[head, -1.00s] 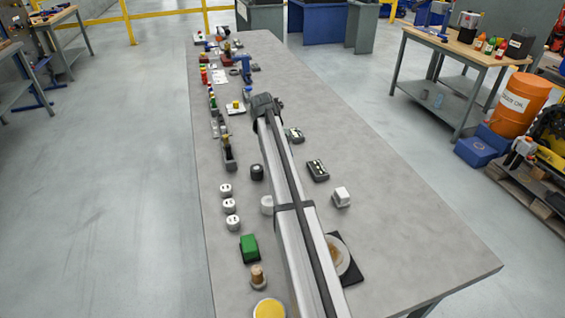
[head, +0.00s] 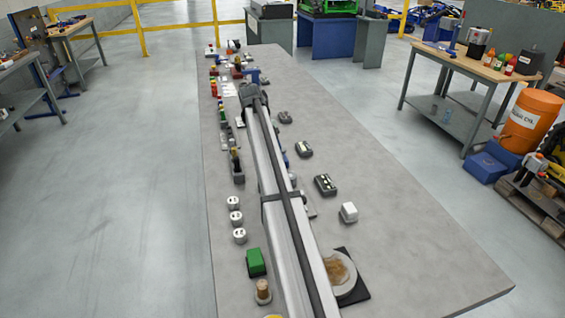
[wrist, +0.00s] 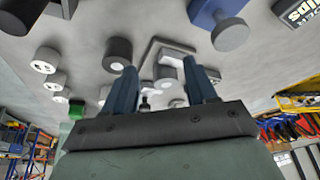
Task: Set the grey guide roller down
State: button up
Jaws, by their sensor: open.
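A grey cylinder with a pale centre (wrist: 168,74), which looks like the guide roller, shows between my fingers in the wrist view. It appears to stand at a light grey angular plate (wrist: 158,47); whether it rests on it I cannot tell. My gripper (wrist: 160,66) is open, with a visible gap between each blue finger and the cylinder. A darker cylinder with a pale centre (wrist: 118,53) stands apart, left of the fingers. In the head view my arm hides the gripper and the grey cylinder.
Several white socket-like discs (head: 235,218) line the bench's left side, near a green block (head: 256,262). A blue part with a grey disc (wrist: 230,33) lies right of my fingers. Dark boxes (head: 325,185) and a white block (head: 348,212) stand right of my arm. The bench's right side is bare.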

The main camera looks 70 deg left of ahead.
jog(key=s+a, duration=0.1)
jog(key=a, duration=0.1)
jog(key=s+a, duration=0.2)
jog(key=shift+a, duration=0.25)
